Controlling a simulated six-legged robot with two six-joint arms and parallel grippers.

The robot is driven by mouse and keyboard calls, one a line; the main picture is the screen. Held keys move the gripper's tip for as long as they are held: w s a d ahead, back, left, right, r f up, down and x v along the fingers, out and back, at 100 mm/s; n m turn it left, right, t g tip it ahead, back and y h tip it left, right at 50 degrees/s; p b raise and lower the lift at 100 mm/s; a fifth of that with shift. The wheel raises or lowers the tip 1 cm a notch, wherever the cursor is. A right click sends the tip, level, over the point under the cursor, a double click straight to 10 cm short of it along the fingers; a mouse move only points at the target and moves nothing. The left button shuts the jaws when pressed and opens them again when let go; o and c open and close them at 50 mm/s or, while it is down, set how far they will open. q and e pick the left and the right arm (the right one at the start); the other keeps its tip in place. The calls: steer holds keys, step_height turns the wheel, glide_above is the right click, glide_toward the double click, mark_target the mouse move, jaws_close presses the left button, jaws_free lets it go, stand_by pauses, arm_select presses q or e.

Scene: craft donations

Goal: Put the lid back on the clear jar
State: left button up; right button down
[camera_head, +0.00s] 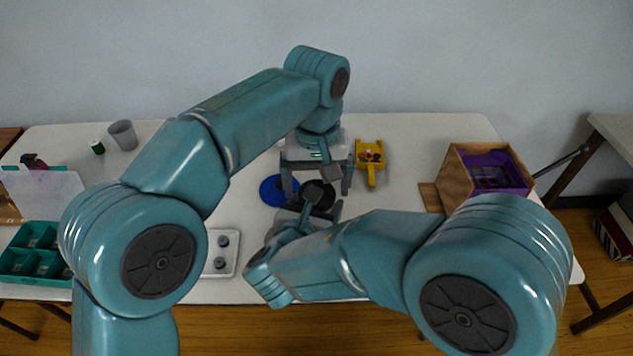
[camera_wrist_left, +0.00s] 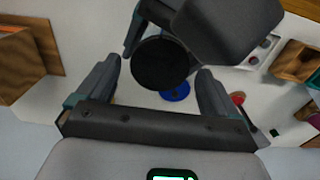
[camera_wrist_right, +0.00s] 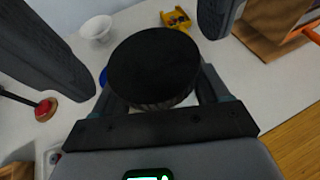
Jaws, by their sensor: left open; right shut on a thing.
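The black round lid (camera_head: 318,194) is near the middle of the table, its flat top up; it shows in the right wrist view (camera_wrist_right: 153,65) with a ribbed side. My right gripper (camera_head: 306,212) reaches in below the lid's rim. It is shut on the clear jar, which is mostly hidden under the lid. I cannot tell whether the lid sits fully down. My left gripper (camera_head: 318,184) points down from above, open, with a finger on either side of the lid. In the left wrist view the lid (camera_wrist_left: 160,63) lies between those fingers, with gaps beside it.
A blue disc (camera_head: 271,190) lies just left of the lid, and a yellow toy-like item (camera_head: 370,158) is to its right. A wooden box with purple lining (camera_head: 455,180) stands right. A white tray (camera_head: 232,236), green tray (camera_head: 38,255) and grey cup (camera_head: 123,135) are left.

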arm_select(q)
steer(key=shift+f, duration=0.3)
steer(key=c, duration=1.1)
steer(key=m, duration=0.4)
steer(key=shift+m, duration=0.3)
steer(key=m, duration=0.5)
steer(key=o, duration=1.2)
steer(key=shift+c, duration=0.2)
